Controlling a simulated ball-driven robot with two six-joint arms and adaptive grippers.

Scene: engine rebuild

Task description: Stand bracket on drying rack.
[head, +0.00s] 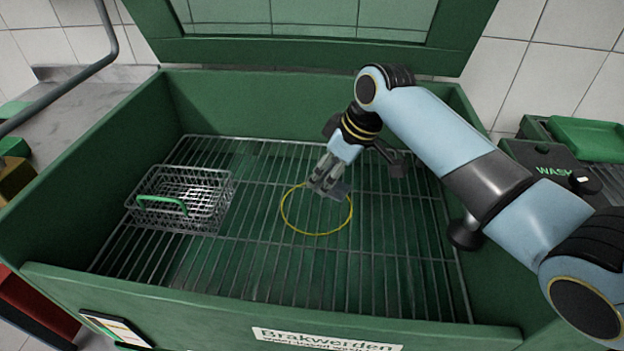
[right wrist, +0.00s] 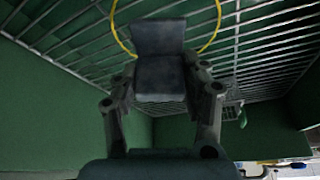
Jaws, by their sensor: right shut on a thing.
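My right gripper (head: 325,180) is shut on a dark grey bracket (right wrist: 160,58), inside the green washer tub. In the right wrist view the bracket sits between the two fingers and shows a bent, two-faced shape. In the head view the bracket (head: 341,189) sticks out at the fingertips, over the yellow ring (head: 317,234) on the wire rack (head: 235,255). I cannot tell whether it touches the wires. My left gripper is not in view.
A wire basket (head: 205,200) with a green handle stands on the rack's left. The tub's green walls (head: 60,190) surround the rack, and its lid (head: 310,45) is raised. A green tray (head: 588,136) lies outside at the right. Much of the rack is clear.

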